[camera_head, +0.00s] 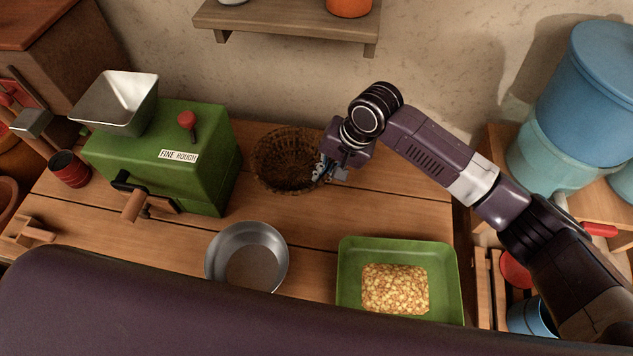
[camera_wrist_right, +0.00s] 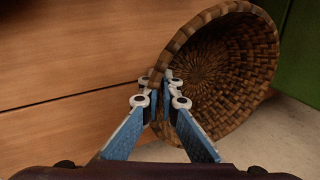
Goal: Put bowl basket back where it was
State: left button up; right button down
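The bowl basket (camera_head: 284,158), a brown woven bowl, is at the back of the wooden table, right of the green mill. Its open side faces up in the head view. My right gripper (camera_head: 325,169) is at the basket's right rim. In the right wrist view the blue fingers (camera_wrist_right: 164,92) are closed together on the rim of the basket (camera_wrist_right: 225,75), one inside and one outside. I cannot tell whether the basket touches the table. My left gripper is not in view.
A green mill (camera_head: 205,180) stands left of the basket. A grey metal bowl (camera_head: 216,262) and a green tray (camera_head: 350,262) of yellowish pieces are nearer the front. A wall shelf (camera_head: 290,24) hangs above. Bare table (camera_head: 410,212) lies right of the basket.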

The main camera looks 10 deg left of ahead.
jog(key=shift+f, duration=2.4)
jog(key=c, duration=2.2)
grip_release()
jog(key=shift+f, duration=0.1)
jog(key=shift+o, duration=0.2)
jog(key=v, duration=1.2)
jog(key=shift+r, duration=0.2)
